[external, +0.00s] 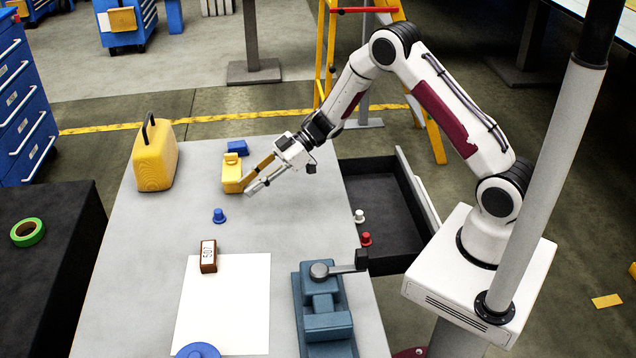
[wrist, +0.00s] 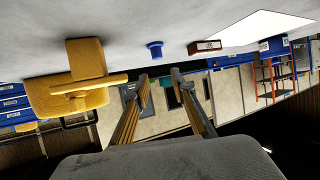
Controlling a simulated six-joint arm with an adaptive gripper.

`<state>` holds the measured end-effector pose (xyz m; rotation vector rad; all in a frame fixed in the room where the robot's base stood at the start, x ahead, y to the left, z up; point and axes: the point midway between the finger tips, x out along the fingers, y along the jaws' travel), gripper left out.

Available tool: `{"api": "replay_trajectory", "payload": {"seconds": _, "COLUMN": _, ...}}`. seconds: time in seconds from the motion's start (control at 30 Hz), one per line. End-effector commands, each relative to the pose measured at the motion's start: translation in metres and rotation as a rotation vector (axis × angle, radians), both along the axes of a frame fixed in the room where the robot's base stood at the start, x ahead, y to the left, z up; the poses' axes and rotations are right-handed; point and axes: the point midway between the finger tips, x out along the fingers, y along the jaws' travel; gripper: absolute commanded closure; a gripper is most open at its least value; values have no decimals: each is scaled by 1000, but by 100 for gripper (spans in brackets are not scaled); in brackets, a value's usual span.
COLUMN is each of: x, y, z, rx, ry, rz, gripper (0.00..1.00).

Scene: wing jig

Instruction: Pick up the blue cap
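The blue cap (external: 219,215) stands on the grey table, left of and nearer the camera than my gripper. It also shows small in the wrist view (wrist: 155,49), above and beyond the fingertips in that tilted picture. My gripper (external: 248,188) is low over the table, apart from the cap, beside a small yellow object (external: 232,178). In the wrist view its two fingers (wrist: 160,79) are spread with nothing between them.
A yellow case (external: 155,159) with a black handle stands far left. A blue block (external: 237,147) lies behind the small yellow object. A brown block (external: 208,256) lies on white paper (external: 222,318). A vise (external: 322,308) stands right. An open drawer (external: 385,205) holds white and red caps.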

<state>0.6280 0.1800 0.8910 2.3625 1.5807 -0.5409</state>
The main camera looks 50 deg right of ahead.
Motion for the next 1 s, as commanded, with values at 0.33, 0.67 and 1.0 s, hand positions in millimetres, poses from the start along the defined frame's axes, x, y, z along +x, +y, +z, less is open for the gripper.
{"api": "replay_trajectory", "payload": {"seconds": 0.33, "x": 6, "y": 14, "z": -8, "rx": -1, "ry": 0, "rz": 2, "gripper": 75}}
{"api": "replay_trajectory", "payload": {"seconds": 0.67, "x": 20, "y": 48, "z": -26, "rx": 0, "ry": 0, "rz": 1, "gripper": 75}}
{"api": "replay_trajectory", "payload": {"seconds": 1.0, "x": 24, "y": 56, "z": -30, "rx": 0, "ry": -1, "rz": -2, "gripper": 75}}
